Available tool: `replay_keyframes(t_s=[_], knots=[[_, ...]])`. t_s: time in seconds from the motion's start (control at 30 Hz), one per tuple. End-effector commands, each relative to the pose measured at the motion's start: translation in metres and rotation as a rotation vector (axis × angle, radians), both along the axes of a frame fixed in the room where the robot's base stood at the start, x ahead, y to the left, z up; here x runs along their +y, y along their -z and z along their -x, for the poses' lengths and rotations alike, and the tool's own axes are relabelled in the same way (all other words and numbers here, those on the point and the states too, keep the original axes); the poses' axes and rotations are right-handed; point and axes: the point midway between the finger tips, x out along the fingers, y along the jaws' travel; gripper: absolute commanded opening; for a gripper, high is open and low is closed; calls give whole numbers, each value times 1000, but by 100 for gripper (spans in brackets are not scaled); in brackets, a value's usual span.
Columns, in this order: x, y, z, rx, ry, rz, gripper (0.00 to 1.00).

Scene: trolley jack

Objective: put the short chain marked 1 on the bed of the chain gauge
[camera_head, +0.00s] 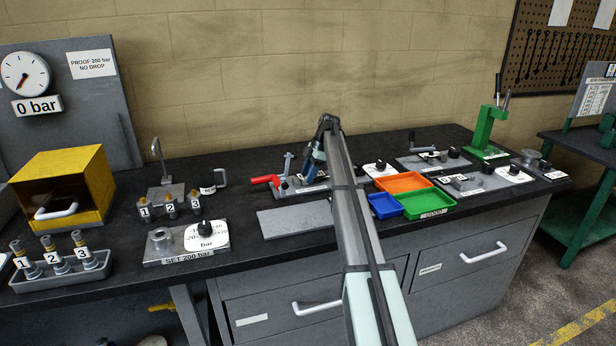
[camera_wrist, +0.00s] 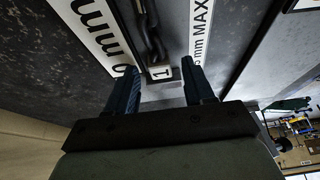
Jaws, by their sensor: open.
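In the wrist view a short dark chain (camera_wrist: 150,30) with a white tag marked 1 (camera_wrist: 159,72) lies along a grey strip between white labels reading "mm" and "5 mm MAX". This looks like the bed of the chain gauge (camera_wrist: 172,28). My gripper (camera_wrist: 158,66) is open, its two blue fingers on either side of the tag, with visible gaps between. In the head view my gripper (camera_head: 310,170) is low over the gauge (camera_head: 290,190) with the red handle (camera_head: 265,180). My arm and gripper hide the chain there.
Orange (camera_head: 402,182), blue (camera_head: 384,206) and green (camera_head: 428,204) trays stand just right of my arm. A bare grey plate (camera_head: 290,220) lies in front of the gauge. A green press (camera_head: 490,132) stands at the right, numbered fittings (camera_head: 168,206) at the left.

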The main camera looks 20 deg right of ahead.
Motion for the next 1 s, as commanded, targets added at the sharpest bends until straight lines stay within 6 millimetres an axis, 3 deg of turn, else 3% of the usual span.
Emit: replay_keyframes(t_s=[0.5,0.73,1.0], knots=[[-35,-84,-1,-2,1,0,52],[-41,-100,-1,-1,0,0,52],[-42,-103,0,0,0,0,52]])
